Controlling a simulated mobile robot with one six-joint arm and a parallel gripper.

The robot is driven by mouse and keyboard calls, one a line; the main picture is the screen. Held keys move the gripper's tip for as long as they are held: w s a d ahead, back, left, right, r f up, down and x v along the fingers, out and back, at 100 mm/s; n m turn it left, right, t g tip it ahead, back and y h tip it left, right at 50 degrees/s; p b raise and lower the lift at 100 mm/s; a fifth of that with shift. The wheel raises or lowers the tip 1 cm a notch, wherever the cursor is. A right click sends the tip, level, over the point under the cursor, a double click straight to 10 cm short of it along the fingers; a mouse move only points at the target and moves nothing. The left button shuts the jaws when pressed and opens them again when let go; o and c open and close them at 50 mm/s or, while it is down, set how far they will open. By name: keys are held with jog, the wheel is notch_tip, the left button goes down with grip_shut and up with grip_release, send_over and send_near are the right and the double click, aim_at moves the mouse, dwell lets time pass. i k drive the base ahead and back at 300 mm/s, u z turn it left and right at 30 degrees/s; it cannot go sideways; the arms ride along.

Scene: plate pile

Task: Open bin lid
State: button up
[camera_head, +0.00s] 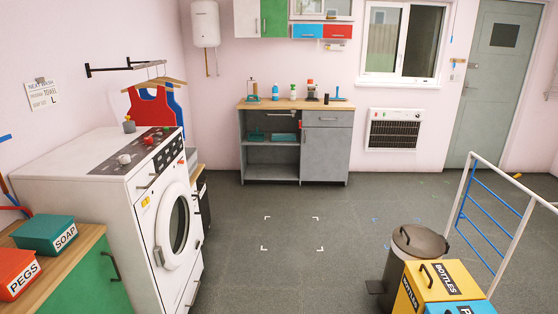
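A round grey-brown bin (399,268) stands at the lower right, with a dark pedal (375,287) at its left foot. Its lid (420,240) is down, and a small dark knob or handle shows at its left edge. A yellow bin marked BOTTLES (407,291) stands in front of it, with its lid (440,280) down and a black handle on top. A blue bin (462,307) with a lettered label is cut off by the bottom edge. My gripper is not in view, so its position and state are hidden.
A white railing (505,218) stands right of the bins. A white washing machine (130,205) and a wooden-topped counter (85,237) with SOAP (45,234) and PEGS (15,272) boxes line the left. A grey cabinet (326,150) stands at the back. The middle floor (290,225) is clear.

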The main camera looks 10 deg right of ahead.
aim_at(420, 242)
jog(key=u, duration=0.1)
jog(key=i, duration=1.25)
jog(key=u, duration=0.05)
